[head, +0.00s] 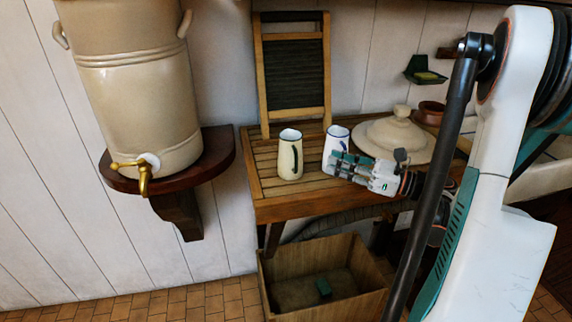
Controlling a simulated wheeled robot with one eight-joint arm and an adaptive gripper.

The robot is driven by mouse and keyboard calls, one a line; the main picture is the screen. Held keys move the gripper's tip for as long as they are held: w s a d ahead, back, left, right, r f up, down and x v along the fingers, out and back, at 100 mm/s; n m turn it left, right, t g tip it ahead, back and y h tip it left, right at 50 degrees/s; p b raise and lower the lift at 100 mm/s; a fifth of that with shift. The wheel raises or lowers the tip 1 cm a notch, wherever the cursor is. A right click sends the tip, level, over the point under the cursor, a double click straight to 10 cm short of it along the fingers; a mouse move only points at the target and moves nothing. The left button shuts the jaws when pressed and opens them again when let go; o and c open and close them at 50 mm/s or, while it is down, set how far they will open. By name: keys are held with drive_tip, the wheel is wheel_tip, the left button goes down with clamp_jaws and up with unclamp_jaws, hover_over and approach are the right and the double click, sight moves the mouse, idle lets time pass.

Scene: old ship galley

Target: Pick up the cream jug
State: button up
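The cream jug (290,158) stands upright on the slatted wooden table, with a dark rim and a dark handle on its right side. A white jug (337,140) with a blue rim stands just to its right, its lower part hidden behind my gripper. My gripper (332,168) comes in from the right with its fingers pointing left, in front of the white jug. The fingertips are apart from the cream jug, with a small gap in the picture. I cannot tell how far the fingers are spread, or whether they touch the white jug.
The slatted table (275,208) has a washboard (292,70) at its back. A large lidded cream dish (400,130) and a brown pot (430,112) stand at right. A stoneware crock (135,90) with a brass tap sits on a wall shelf at left. A wooden crate (325,300) lies below.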

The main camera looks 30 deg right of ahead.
wheel_tip(320, 180, down, 3)
drive_tip(key=s+n, duration=0.1)
drive_tip(key=s, duration=0.1)
drive_tip(key=b, duration=0.2)
approach(296, 170)
drive_tip(key=shift+g, duration=0.4)
drive_tip(key=w+a, duration=0.1)
drive_tip(key=w+r, duration=0.1)
drive_tip(key=w+a+r, duration=0.1)
drive_tip(key=w, duration=0.1)
drive_tip(key=shift+a+r, duration=0.1)
drive_tip(key=shift+a, duration=0.25)
drive_tip(key=b+x, duration=0.1)
drive_tip(key=x, duration=0.3)
drive_tip(key=shift+w, duration=0.3)
drive_tip(key=shift+w+a, duration=0.3)
drive_tip(key=shift+w, duration=0.05)
clamp_jaws()
